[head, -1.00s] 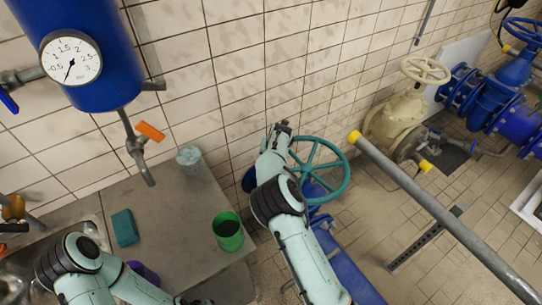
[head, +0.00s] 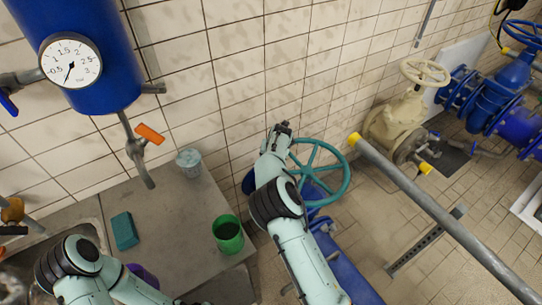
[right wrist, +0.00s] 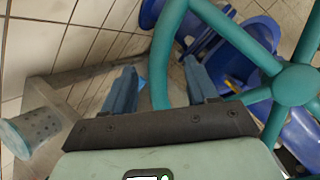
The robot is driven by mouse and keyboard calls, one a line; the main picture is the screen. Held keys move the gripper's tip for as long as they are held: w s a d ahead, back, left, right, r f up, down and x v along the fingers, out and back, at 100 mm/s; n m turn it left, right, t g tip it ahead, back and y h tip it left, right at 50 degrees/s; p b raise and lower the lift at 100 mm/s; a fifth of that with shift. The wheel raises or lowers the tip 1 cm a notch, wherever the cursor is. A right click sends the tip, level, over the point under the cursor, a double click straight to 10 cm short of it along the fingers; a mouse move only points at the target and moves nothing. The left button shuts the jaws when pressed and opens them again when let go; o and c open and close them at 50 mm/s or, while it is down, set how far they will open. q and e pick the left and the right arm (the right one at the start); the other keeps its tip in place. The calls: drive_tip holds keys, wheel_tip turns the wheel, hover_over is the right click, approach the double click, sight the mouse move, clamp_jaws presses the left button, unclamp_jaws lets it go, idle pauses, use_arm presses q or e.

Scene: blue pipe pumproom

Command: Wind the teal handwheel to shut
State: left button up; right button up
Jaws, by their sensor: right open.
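The teal handwheel (head: 343,193) sits on a blue valve right of the grey counter, partly behind my right arm in the head view. In the right wrist view, its hub (right wrist: 295,85) is at the right and its rim curves down through the middle. My right gripper (right wrist: 160,78) is open, its two blue-grey fingers apart. A stretch of rim shows between the fingers; I cannot tell whether they touch it. In the head view my right gripper (head: 282,128) is at the wheel's upper left, by the tiled wall. My left gripper is below the picture.
The counter (head: 175,225) carries a green cup (head: 228,237), a teal sponge (head: 124,230) and a grey perforated cup (head: 189,162). A grey pipe (head: 440,215) slants across the right. A cream valve (head: 400,120) stands behind it. A blue tank with a gauge (head: 71,61) hangs upper left.

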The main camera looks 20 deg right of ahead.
drive_tip(key=v, duration=1.3)
